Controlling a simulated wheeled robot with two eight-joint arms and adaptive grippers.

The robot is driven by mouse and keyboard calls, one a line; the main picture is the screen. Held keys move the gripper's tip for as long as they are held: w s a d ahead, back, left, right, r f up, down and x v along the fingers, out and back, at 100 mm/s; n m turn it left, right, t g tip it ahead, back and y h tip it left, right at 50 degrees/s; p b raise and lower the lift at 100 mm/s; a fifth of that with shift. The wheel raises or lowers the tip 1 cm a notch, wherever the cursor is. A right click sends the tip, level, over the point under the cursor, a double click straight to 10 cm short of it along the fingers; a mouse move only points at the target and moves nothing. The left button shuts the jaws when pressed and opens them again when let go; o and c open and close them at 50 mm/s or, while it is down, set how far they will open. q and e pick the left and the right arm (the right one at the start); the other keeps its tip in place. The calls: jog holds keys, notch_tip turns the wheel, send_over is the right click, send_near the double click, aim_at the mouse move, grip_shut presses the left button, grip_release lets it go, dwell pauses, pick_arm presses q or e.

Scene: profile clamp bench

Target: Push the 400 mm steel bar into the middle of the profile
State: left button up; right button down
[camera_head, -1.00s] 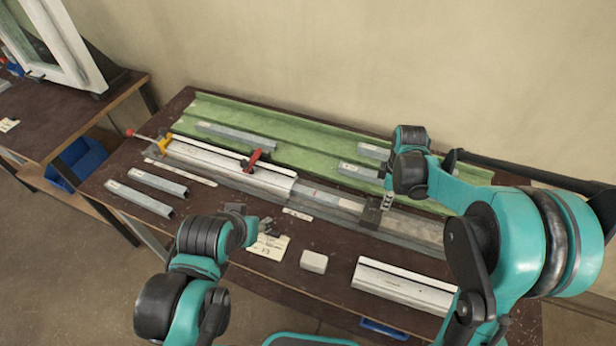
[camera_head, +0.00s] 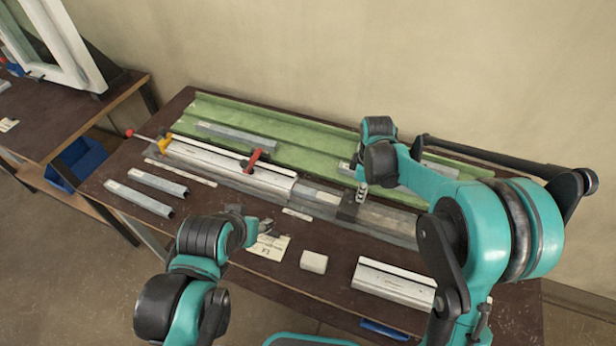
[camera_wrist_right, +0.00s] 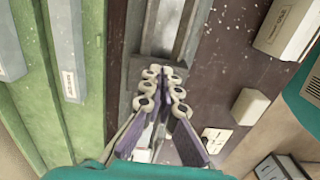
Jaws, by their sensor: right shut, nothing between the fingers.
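The white profile (camera_head: 215,160) lies clamped along the bench fixture. The grey steel bar (camera_head: 318,196) sticks out of the profile's right end, in line with it; its inner part is hidden. In the right wrist view the bar (camera_wrist_right: 166,35) runs up from the fingertips. My right gripper (camera_head: 361,190) is shut and empty, low over the fixture at the bar's outer end, beside a dark block (camera_head: 348,207). Its closed tips show in the wrist view (camera_wrist_right: 163,72); I cannot tell if they touch the bar. My left gripper (camera_head: 265,226) hangs over the front of the bench, its jaws unclear.
A red clamp (camera_head: 255,157) and a yellow clamp (camera_head: 165,141) stand on the fixture. Two grey bars (camera_head: 140,198) lie front left. A pale block (camera_head: 314,262) and a short white profile (camera_head: 393,284) lie in front. More bars lie on the green rack (camera_head: 290,150) behind.

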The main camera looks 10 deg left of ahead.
send_over(323, 196)
jog(key=shift+w+a, duration=0.1)
jog(key=shift+a, duration=0.2)
dwell(0.9)
jog(key=shift+w+a, duration=0.15)
jog(key=shift+a, duration=0.35)
dwell(0.5)
jog(key=shift+d, duration=0.1)
jog(key=shift+s+d, duration=0.2)
jog(key=shift+d, duration=0.45)
notch_tip(323, 196, up, 7)
jog(key=p, duration=0.4)
dwell(0.3)
